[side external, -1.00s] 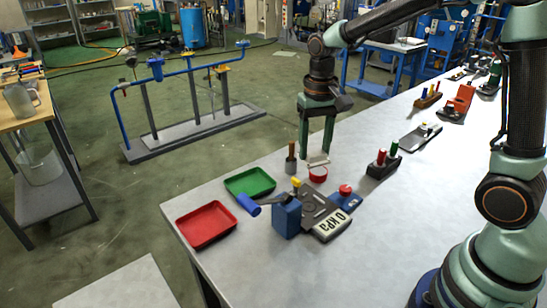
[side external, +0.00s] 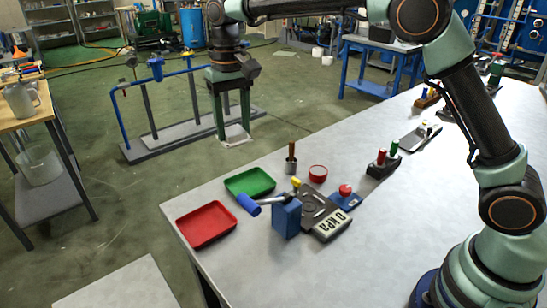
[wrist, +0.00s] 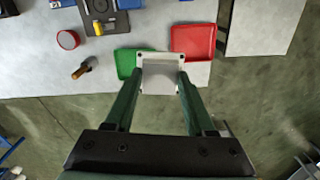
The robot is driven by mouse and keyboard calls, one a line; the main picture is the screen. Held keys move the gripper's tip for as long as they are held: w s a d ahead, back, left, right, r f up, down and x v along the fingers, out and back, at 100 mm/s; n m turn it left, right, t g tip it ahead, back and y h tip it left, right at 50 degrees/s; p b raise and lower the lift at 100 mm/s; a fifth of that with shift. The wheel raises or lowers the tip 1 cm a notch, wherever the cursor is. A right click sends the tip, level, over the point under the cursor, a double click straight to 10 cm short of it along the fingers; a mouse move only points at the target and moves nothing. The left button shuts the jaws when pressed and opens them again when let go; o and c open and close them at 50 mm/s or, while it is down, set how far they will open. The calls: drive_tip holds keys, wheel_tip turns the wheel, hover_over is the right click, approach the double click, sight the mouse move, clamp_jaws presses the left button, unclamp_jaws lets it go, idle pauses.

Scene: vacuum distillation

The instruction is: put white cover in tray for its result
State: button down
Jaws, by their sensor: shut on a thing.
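My gripper (side external: 234,130) is shut on the white cover (side external: 237,138), a pale square plate. It holds the cover in the air, off the table's left side in the side view. In the wrist view the cover (wrist: 160,78) sits between the two green fingers and overlaps part of the green tray (wrist: 128,62). The green tray (side external: 250,183) and the red tray (side external: 206,224) lie empty on the left end of the table. A gauge display (side external: 331,225) reads "0 kPa". It belongs to a unit with a blue block (side external: 287,220) and a blue-handled lever (side external: 248,204).
A red round cup (side external: 318,173) and a wooden-handled brush-like tool (side external: 291,158) stand near the trays. A black block with red and green pegs (side external: 383,164) stands to the right. A blue pipe rig (side external: 185,75) stands on the floor behind.

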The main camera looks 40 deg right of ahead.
drive_tip(key=n, duration=0.1)
hover_over(208, 226)
drive_tip(key=f, duration=0.1)
wheel_tip(208, 226, down, 20)
drive_tip(key=shift+a+f, duration=0.1)
drive_tip(key=shift+f, duration=0.05)
idle(0.3)
drive_tip(key=shift+f, duration=0.15)
drive_tip(key=shift+c, duration=1.2)
unclamp_jaws()
